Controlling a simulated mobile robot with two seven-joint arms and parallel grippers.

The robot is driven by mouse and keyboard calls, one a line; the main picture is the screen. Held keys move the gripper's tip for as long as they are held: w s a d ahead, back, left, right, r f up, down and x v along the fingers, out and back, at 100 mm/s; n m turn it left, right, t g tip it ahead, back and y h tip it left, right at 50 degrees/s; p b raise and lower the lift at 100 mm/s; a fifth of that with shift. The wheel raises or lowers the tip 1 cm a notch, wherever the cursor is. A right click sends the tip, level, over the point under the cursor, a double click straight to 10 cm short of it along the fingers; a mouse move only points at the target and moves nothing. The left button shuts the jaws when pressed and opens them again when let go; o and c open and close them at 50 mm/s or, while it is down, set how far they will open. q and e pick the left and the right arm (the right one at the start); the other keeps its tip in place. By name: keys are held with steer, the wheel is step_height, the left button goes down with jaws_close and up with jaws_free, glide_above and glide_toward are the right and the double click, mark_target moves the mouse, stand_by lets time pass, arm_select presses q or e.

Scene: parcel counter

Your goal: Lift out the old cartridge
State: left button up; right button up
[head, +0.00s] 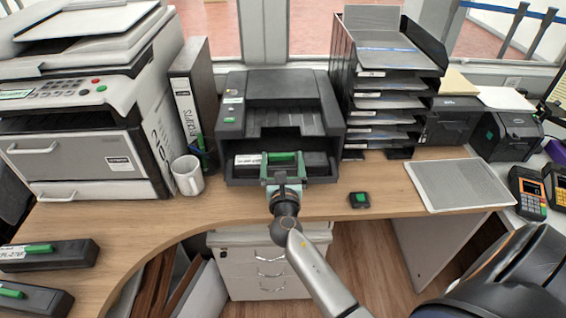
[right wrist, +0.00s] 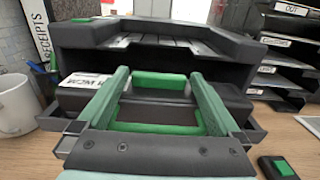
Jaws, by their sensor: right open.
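The old cartridge (head: 315,163) is a long dark block with a white label, lying in the open front bay of the black printer (head: 285,103). Its green grip (head: 283,156) shows at the middle; the cartridge's labelled end (right wrist: 88,80) also shows in the right wrist view. My right gripper (head: 283,163) is at the bay, its green fingers open and pointing in. In the right wrist view, the gripper (right wrist: 160,75) has one finger on each side of the green grip (right wrist: 160,81), with gaps visible. My left gripper is out of view.
Two dark cartridges with green grips (head: 48,255) (head: 32,300) lie at the left. A white mug (head: 187,175) and binder (head: 193,100) stand left of the printer. A letter-tray stack (head: 385,95) stands right. A small black block with a green top (head: 359,200) lies nearby.

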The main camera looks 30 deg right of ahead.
steer(key=shift+a, duration=0.1)
steer(key=shift+c, duration=0.2)
steer(key=c, duration=1.5)
steer(key=shift+r, duration=0.1)
jaws_close()
steer(key=shift+r, duration=0.1)
